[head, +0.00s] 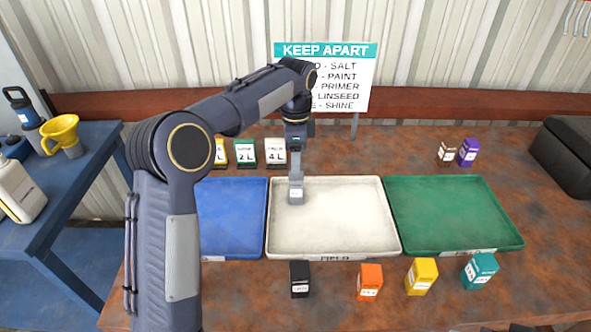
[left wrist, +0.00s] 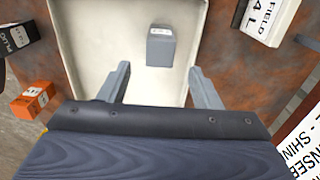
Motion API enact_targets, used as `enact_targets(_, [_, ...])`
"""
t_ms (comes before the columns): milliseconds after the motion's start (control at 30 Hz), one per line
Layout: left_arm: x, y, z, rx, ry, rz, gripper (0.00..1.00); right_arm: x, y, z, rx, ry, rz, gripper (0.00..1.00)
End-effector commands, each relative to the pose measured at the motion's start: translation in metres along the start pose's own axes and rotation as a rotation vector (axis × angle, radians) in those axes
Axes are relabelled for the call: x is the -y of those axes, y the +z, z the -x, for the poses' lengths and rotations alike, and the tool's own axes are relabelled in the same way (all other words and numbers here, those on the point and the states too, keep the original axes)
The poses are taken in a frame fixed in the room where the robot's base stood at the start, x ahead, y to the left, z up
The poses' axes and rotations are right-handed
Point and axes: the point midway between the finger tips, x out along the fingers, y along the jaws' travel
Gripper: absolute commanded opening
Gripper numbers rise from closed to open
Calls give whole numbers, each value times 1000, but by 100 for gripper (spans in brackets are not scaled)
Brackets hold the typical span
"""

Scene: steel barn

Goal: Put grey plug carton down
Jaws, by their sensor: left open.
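The grey plug carton (head: 296,197) stands in the left part of the white tray (head: 345,250), with a pale label on its top. It also shows in the left wrist view (left wrist: 160,50), resting on the tray floor near one wall. My left gripper (head: 296,180) is over it in the head view. In the left wrist view the two fingers (left wrist: 158,70) are spread apart, and the carton sits in line with the gap, just past the fingertips and free of them. My right gripper is not in view.
A blue tray (head: 235,252) and a green tray (head: 455,245) flank the white one. Black (head: 299,280), orange (head: 369,283), yellow (head: 421,277) and teal (head: 480,271) cartons stand in front. Labelled cartons (head: 275,153) and a KEEP APART sign (head: 345,75) stand behind. Most of the white tray is empty.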

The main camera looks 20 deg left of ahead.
Motion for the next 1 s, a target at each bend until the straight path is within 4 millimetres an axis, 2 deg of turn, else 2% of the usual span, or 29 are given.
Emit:
enact_targets(33, [0,-1,9,-1,-2,0,58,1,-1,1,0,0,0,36])
enact_targets(133, [0,0,19,0,0,0,58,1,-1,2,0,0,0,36])
enact_targets(367, [-1,1,27,-1,0,4,58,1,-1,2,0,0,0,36])
enact_targets(467, [-8,10,37,-17,-12,42,58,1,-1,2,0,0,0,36])
enact_targets(533, [-21,24,50,-43,-30,102,58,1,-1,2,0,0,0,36])
enact_targets(667, [-67,62,75,-125,-64,299,58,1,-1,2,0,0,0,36])
enact_targets(767, [-114,90,84,-208,-81,486,58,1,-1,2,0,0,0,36])
enact_targets(867, [-166,113,82,-297,-85,681,58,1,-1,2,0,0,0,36])
enact_targets(1000, [-237,133,62,-430,-70,961,58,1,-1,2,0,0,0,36])
